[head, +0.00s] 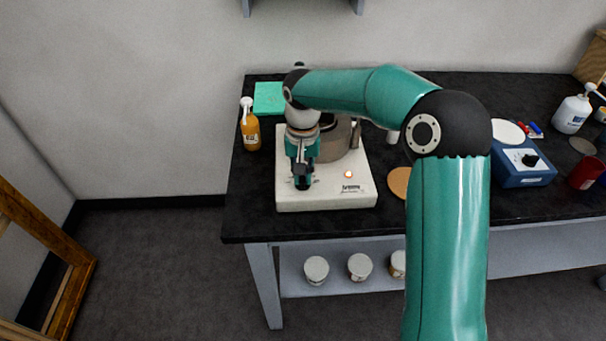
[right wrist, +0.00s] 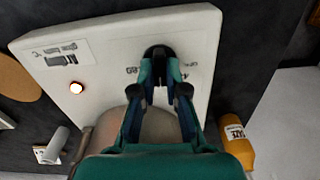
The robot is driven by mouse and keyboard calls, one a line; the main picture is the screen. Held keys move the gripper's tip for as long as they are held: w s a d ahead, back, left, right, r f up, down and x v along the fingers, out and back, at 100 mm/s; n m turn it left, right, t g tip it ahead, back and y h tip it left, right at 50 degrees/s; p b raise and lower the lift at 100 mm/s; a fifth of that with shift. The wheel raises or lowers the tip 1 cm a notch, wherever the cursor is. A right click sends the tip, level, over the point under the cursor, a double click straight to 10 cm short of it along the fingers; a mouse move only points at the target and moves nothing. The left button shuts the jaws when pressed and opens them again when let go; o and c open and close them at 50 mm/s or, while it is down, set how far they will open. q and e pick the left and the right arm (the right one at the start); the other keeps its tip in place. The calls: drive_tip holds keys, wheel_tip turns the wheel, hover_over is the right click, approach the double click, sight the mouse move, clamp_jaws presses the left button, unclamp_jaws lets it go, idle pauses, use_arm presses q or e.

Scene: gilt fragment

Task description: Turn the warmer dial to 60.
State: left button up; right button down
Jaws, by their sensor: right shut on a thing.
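The warmer (head: 325,195) is a white box near the left end of the black bench, with a lit orange lamp (head: 348,174) on its front part. It also shows in the right wrist view (right wrist: 100,60). A round metal pot (head: 335,140) stands on it, partly hidden by my arm. My right gripper (head: 302,184) points down at the left front of the warmer. In the right wrist view its fingers are shut on the black dial (right wrist: 158,52). Scale marks show beside the dial, but the numbers are not readable. My left gripper is not in view.
An orange bottle (head: 250,125) stands just left of the warmer, and a green pad (head: 269,97) lies behind. A cork disc (head: 400,182) lies to the right. A blue device (head: 522,165) and a white bottle (head: 571,113) stand farther right. Jars (head: 317,269) sit on the shelf below.

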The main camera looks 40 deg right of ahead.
drive_tip(key=shift+m, duration=0.9)
drive_tip(key=c, duration=1.2)
unclamp_jaws()
wheel_tip(320, 180, up, 12)
